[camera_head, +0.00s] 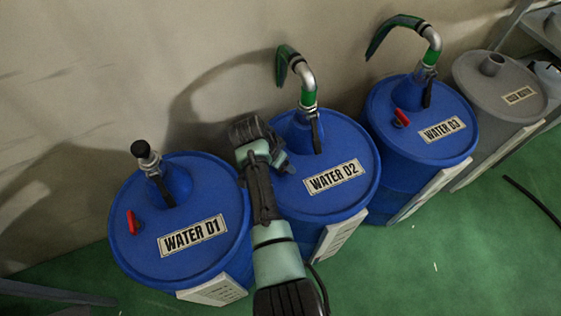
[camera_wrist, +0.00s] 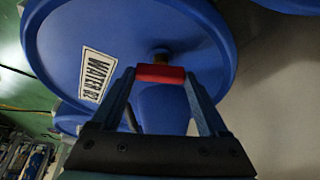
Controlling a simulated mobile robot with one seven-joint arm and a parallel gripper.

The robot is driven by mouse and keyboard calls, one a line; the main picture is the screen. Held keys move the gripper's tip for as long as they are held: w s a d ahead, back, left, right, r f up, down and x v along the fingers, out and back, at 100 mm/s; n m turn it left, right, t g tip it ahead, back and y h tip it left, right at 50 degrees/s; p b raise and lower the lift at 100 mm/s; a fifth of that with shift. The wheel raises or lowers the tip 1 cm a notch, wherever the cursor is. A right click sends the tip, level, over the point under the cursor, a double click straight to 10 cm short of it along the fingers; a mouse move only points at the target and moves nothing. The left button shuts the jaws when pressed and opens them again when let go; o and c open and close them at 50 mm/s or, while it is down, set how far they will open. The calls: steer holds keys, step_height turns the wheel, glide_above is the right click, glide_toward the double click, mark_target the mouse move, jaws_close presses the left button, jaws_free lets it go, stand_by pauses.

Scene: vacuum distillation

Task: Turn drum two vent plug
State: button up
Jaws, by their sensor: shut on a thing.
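Drum two is the blue drum (camera_head: 294,199) labelled WATER D2, in the middle of the head view. Its blue lid (camera_wrist: 145,30) fills much of the wrist view, with the label (camera_wrist: 97,74) partly readable. The vent plug's red handle (camera_wrist: 160,73) lies crosswise between my fingertips, above a brass-coloured stem on the lid. My gripper (camera_wrist: 161,77) is shut on this red handle, one finger at each end. In the head view my gripper (camera_head: 281,160) is over the left side of the drum two lid and hides the plug.
Drum WATER D1 (camera_head: 150,256) stands left, with a red plug handle (camera_head: 132,222) and a black-capped neck. Drum WATER D3 (camera_head: 385,125) stands right, with its own red handle (camera_head: 402,118). A hose pipe (camera_head: 306,80) rises from drum two. A grey drum (camera_head: 480,72) is farther right.

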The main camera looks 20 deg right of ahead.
steer(key=m+b, duration=0.1)
steer(key=m, duration=0.1)
steer(key=m+g+b, duration=0.1)
steer(key=shift+w+f+m+h+b, duration=0.1)
steer(key=shift+w+m+h+b, duration=0.1)
steer(key=shift+m+h+b, duration=0.15)
steer(key=shift+m+g+b, duration=0.35)
steer(key=shift+m+g, duration=0.15)
steer(key=shift+m, duration=0.15)
steer(key=o, duration=1.2)
steer(key=shift+o, duration=0.2)
steer(key=shift+r, duration=0.2)
steer(key=p+v, duration=0.3)
steer(key=v, duration=1)
steer(key=shift+w+d, duration=0.1)
